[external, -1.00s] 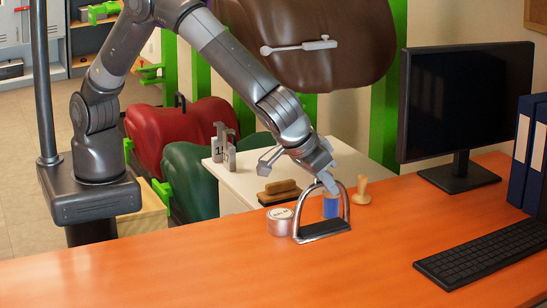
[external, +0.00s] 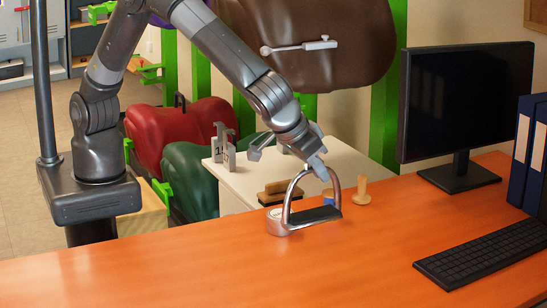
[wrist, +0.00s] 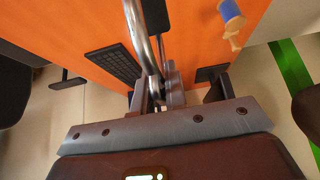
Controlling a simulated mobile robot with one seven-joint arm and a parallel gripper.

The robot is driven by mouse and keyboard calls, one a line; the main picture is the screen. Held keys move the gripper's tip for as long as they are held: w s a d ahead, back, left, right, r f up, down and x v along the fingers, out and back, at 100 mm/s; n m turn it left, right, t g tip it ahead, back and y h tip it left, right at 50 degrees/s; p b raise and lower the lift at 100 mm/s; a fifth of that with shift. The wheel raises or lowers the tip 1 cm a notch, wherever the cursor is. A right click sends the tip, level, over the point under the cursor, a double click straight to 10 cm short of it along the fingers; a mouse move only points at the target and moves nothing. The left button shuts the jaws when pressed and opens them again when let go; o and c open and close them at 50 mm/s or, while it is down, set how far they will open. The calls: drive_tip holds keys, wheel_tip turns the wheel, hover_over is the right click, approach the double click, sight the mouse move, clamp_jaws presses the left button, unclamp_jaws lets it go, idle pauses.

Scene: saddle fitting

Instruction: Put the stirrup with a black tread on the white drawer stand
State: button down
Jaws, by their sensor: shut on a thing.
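The stirrup (external: 289,205) is a silver metal arch with a black tread (external: 315,214). My gripper (external: 318,172) is shut on the top of its arch and holds it above the orange desk, tread lowest. In the wrist view the stirrup's metal bar (wrist: 138,40) runs up from between the jaws (wrist: 160,95). The white drawer stand (external: 232,183) is behind the desk, its top partly hidden by my arm.
A monitor (external: 465,110) and keyboard (external: 480,255) occupy the right; the desk's front left is clear.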

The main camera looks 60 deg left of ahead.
drive_tip(key=w+a+f, duration=0.2)
drive_tip(key=w+a, duration=0.7)
drive_tip(key=a, duration=0.3)
drive_tip(key=w+a+f, duration=0.1)
drive_tip(key=w+a, duration=0.9)
drive_tip(key=a, duration=0.2)
drive_tip(key=a+f, duration=0.3)
drive_tip(key=a, duration=0.7)
drive_tip(key=a+f, duration=0.4)
drive_tip(key=a, duration=0.5)
drive_tip(key=a+f, duration=0.3)
drive_tip(key=a, duration=0.7)
drive_tip(key=w+a+f+n+g+y, duration=0.3)
drive_tip(key=a+f+n, duration=0.3)
drive_tip(key=a+n, duration=0.3)
drive_tip(key=w+a+f+n+g+y, duration=0.3)
drive_tip(key=w+a+f+n, duration=0.2)
drive_tip(key=a+n, duration=0.4)
drive_tip(key=shift+a+f+g+y, duration=0.3)
drive_tip(key=shift+a+f, duration=0.35)
drive_tip(key=shift+a, duration=0.9)
drive_tip(key=shift+f, duration=0.15)
